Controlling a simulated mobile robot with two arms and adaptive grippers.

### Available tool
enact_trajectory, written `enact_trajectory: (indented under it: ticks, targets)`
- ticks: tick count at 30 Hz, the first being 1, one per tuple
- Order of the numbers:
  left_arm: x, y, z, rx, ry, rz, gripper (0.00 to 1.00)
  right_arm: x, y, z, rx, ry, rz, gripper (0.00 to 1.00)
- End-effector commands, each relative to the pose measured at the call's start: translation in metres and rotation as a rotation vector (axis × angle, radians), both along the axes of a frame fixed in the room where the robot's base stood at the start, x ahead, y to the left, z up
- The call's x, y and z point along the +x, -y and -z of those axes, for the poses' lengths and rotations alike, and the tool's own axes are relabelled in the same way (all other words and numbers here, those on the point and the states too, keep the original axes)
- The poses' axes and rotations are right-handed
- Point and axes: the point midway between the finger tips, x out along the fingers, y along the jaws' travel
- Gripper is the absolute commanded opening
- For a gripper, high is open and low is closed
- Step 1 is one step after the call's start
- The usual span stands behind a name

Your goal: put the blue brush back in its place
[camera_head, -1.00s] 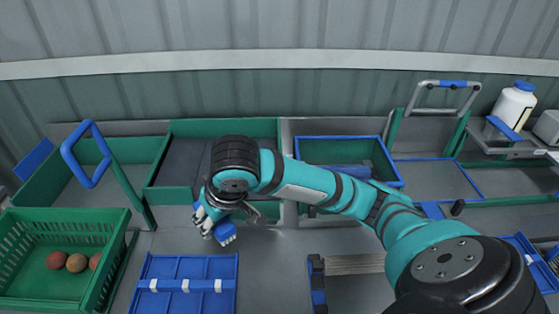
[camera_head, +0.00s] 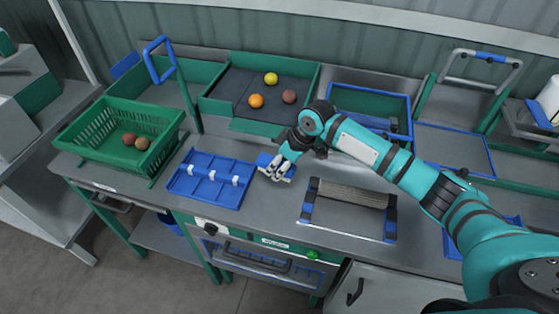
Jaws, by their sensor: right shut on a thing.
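My right gripper (camera_head: 275,172) is low over the grey worktop, just right of the blue tray with white clips. It is shut on a small blue thing with a pale edge, which looks like the blue brush (camera_head: 263,159). The fingers hide part of it, and I cannot tell whether it touches the worktop. The blue tray (camera_head: 208,187) lies flat and looks empty, with a row of white clips across it. My left gripper is not in view.
A green crate (camera_head: 95,141) with a few reddish fruits stands at the left. Behind, a green-walled bin (camera_head: 228,116) holds three fruits. A blue-rimmed green bin (camera_head: 372,90) is behind my arm. A ribbed grey plate with blue-ended holders (camera_head: 350,195) lies to the right.

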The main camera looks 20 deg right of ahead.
Motion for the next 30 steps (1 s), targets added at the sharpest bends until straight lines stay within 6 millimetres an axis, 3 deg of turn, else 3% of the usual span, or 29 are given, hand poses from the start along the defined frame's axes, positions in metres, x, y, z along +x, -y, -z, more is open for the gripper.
enact_trajectory:
  ticks: [2,9,12,16,23,30]
  targets:
    - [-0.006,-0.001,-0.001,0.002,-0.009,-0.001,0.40,0.003,0.001,0.003,0.001,-0.001,-0.014,0.02]
    - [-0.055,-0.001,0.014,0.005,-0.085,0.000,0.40,0.003,0.002,0.014,-0.001,0.000,-0.021,0.02]
    - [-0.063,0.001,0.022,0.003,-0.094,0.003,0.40,0.003,0.002,0.022,-0.001,0.000,-0.021,0.02]
    - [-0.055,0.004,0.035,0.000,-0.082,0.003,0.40,0.003,0.002,0.034,-0.001,0.001,-0.020,0.02]
    - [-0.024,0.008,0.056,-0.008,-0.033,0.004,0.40,0.003,0.002,0.056,-0.002,0.001,-0.019,0.02]
    - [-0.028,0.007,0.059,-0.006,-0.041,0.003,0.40,0.002,0.002,0.076,0.000,-0.002,-0.018,0.02]
